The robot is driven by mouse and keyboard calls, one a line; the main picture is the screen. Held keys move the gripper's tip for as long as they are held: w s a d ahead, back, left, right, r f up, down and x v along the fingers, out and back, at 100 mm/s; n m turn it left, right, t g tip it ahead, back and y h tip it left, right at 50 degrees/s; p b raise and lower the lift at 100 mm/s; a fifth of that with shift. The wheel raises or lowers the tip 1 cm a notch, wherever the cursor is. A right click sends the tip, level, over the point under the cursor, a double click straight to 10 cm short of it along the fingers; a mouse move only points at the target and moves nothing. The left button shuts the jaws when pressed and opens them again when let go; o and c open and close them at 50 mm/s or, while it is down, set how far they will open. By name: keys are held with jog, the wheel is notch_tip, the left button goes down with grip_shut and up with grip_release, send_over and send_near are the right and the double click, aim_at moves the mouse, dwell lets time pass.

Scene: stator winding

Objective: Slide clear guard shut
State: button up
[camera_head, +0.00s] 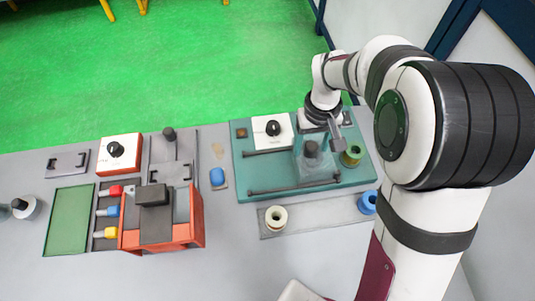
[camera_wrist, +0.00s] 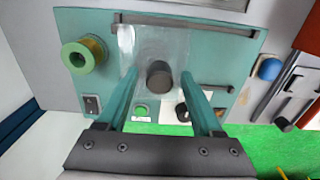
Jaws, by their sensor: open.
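The clear guard (camera_head: 313,166) is a see-through panel on the teal fixture base (camera_head: 247,170), between two dark rails (camera_head: 292,187). A dark round knob (camera_head: 311,149) shows within its outline; I cannot tell whether it is fixed to the guard or stands beneath it. In the wrist view the guard (camera_wrist: 165,42) appears as a pale patch around the dark knob (camera_wrist: 160,75). My gripper (camera_wrist: 160,78) is open, with one finger to each side of the knob in that view. In the head view my gripper (camera_head: 337,138) is just right of the guard; contact cannot be told.
A green spool (camera_head: 352,155) stands right of the guard. A white dial box (camera_head: 272,130) sits at the fixture's back. A grey strip (camera_head: 310,214) in front holds a cream spool (camera_head: 276,217) and a blue spool (camera_head: 367,203). An orange fixture (camera_head: 190,232) stands to the left.

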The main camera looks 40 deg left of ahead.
jog(key=shift+r, duration=2.8)
jog(key=s+d+r+m, duration=0.2)
jog(key=d+r+m, duration=0.1)
jog(key=d, duration=0.3)
jog(key=s+d+r+m, duration=0.3)
jog(key=d, duration=0.2)
jog(key=s+d+m+y, duration=0.1)
jog(key=s+d+m, duration=0.7)
jog(key=s, duration=0.6)
jog(key=shift+d+f+m+y, duration=0.2)
jog(key=shift+d+m+y, duration=0.15)
jog(key=shift+d, duration=0.3)
